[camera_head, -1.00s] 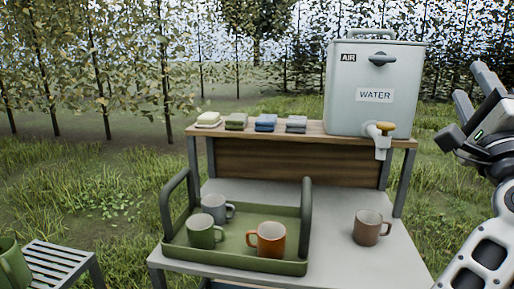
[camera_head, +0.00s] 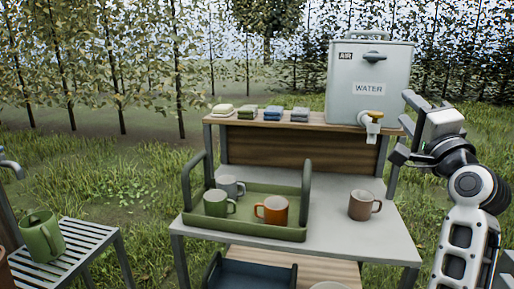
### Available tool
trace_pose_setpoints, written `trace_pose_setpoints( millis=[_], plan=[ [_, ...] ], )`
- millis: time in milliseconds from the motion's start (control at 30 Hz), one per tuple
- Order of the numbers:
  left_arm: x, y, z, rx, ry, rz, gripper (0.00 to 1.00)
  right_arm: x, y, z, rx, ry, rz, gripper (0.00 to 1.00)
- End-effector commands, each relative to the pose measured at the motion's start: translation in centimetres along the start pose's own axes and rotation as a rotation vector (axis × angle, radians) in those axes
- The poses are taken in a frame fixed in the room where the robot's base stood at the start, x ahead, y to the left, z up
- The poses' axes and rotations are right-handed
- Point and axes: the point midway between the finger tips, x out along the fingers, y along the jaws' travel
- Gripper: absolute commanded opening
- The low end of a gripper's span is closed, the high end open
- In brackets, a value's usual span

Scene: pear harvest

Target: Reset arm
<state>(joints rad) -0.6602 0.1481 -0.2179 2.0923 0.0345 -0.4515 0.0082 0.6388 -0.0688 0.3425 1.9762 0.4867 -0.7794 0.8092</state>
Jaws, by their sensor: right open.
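My right gripper (camera_head: 408,132) is at the right side of the head view, raised beside the table and the water tank. Its fingers are apart and nothing shows between them. My right arm rises from the bottom right corner. My left gripper is out of the picture. A brown mug (camera_head: 363,205) stands alone on the grey tabletop, left of my right arm and apart from it.
A green tray (camera_head: 262,232) holds grey, green and orange mugs. A water tank (camera_head: 371,85) with a tap and folded cloths stand on the back shelf (camera_head: 318,122). A slatted stand (camera_head: 85,258) holds a green jug (camera_head: 41,238). A dark tray (camera_head: 252,275) sits below.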

Motion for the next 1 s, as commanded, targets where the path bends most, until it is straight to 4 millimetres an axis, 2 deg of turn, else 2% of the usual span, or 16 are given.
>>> trace_pose_setpoints(
  millis=[167,267,300,400,600,700,1000],
  plan=[
    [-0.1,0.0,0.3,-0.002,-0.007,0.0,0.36,2.4,7.6,4.0,-0.102,-0.149,0.179,0.42],
    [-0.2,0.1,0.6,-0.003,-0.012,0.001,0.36,2.7,13.8,6.1,-0.178,-0.241,0.318,0.42],
    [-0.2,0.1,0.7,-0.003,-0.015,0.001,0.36,2.5,16.4,6.6,-0.209,-0.274,0.374,0.42],
    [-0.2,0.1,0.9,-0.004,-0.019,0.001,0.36,1.3,22.2,7.3,-0.276,-0.339,0.501,0.42],
    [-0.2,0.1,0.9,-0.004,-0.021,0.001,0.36,-2.5,31.7,6.5,-0.386,-0.426,0.722,0.42],
    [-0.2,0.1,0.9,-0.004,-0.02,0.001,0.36,-1.0,30.4,5.1,-0.686,-0.415,0.626,0.42],
    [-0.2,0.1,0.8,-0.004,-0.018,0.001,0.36,1.4,27.3,1.6,-1.528,-0.374,0.429,0.42]
  ],
)
